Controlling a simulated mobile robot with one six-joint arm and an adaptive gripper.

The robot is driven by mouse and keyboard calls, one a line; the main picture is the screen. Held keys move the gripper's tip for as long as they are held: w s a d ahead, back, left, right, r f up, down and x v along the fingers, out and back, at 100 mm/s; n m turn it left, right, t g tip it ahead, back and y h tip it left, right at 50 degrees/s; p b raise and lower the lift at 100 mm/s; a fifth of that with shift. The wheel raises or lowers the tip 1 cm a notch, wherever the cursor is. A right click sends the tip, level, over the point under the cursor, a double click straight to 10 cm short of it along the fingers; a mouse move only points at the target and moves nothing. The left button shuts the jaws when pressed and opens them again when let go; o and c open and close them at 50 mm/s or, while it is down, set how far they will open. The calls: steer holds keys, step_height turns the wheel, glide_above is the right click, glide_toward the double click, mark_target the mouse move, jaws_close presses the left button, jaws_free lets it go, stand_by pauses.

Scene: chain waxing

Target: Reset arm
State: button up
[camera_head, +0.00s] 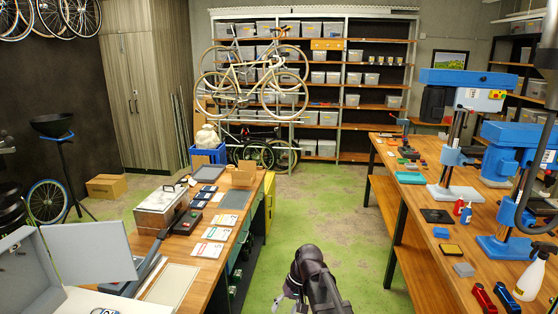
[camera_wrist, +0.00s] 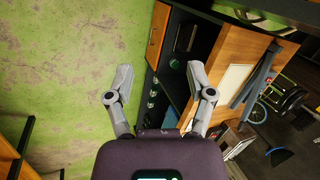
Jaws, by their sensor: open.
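My gripper (camera_wrist: 160,79) is open and empty in the wrist view, its two grey fingers spread wide apart. Nothing is between the fingers; the green floor and the side of a wooden workbench show beyond them. In the head view my arm stands at the bottom centre, over the floor between the two benches. The fingers are hard to make out in that view.
The left workbench (camera_head: 197,272) holds a metal box (camera_head: 160,210), trays and cards. The right workbench (camera_head: 425,262) holds blue drill presses (camera_head: 467,78), bottles and small tools. The green floor (camera_head: 318,205) between them is clear. Shelves and bicycles stand at the back.

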steer(key=s+d+f+m+h, duration=0.1)
steer(key=s+d+h, duration=0.1)
steer(key=s+d, duration=0.2)
steer(key=s+d+f+t+h, duration=0.1)
steer(key=s+d+h, duration=0.1)
steer(key=d, duration=0.9)
steer(key=shift+s+m+t+b, duration=0.3)
steer(key=shift+s+m, duration=0.1)
steer(key=shift+s, duration=0.45)
steer(key=shift+a, duration=0.1)
steer(key=shift+c, duration=0.8)
